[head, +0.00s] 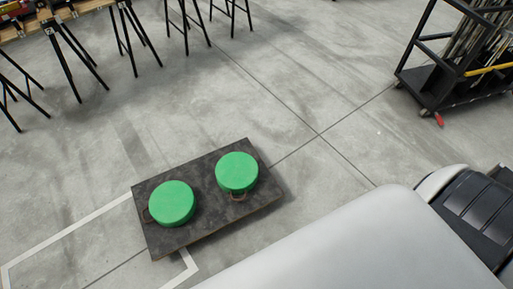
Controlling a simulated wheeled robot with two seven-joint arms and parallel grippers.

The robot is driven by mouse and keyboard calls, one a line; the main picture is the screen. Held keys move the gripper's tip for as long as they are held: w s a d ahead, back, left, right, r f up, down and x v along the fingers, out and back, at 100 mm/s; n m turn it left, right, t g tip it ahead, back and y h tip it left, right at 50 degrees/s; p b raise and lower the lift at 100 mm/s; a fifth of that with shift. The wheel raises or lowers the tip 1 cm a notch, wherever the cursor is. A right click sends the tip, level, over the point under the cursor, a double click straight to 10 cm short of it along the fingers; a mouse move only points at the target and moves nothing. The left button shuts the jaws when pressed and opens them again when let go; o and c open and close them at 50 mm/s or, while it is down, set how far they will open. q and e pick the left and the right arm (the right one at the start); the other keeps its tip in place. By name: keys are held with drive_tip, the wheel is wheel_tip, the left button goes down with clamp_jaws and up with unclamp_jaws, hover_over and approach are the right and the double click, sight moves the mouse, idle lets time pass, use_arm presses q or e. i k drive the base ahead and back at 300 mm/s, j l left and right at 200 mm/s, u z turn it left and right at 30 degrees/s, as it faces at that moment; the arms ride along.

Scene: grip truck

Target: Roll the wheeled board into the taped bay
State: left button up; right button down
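The wheeled board (208,232) is a dark, flat rectangle lying at a slant on the grey floor. Two round green things (172,203) with brown handles sit on top of it, the second one (237,172) nearer its right end. Its wheels are hidden beneath it. The taped bay is a white tape outline (68,231) on the floor at the lower left. The board's left end overlaps the bay's right part, and most of the board lies outside to the right. Neither gripper can be seen. A large pale part of me covers the lower right.
A black wheeled cart (455,85) with rods stands at the upper right. Several black trestle legs (127,40) stand along the top left, beside a loaded bench edge (45,22). The floor between them and the board is clear.

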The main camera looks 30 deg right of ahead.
sight(207, 195)
drive_tip(key=i+l+u, duration=0.15)
drive_tip(key=l+u, duration=0.3)
drive_tip(key=l, duration=0.45)
drive_tip(key=l+u, duration=0.5)
drive_tip(key=l, duration=0.35)
drive_tip(key=k+l+u, duration=0.1)
drive_tip(key=l+u, duration=0.35)
drive_tip(key=l, duration=0.45)
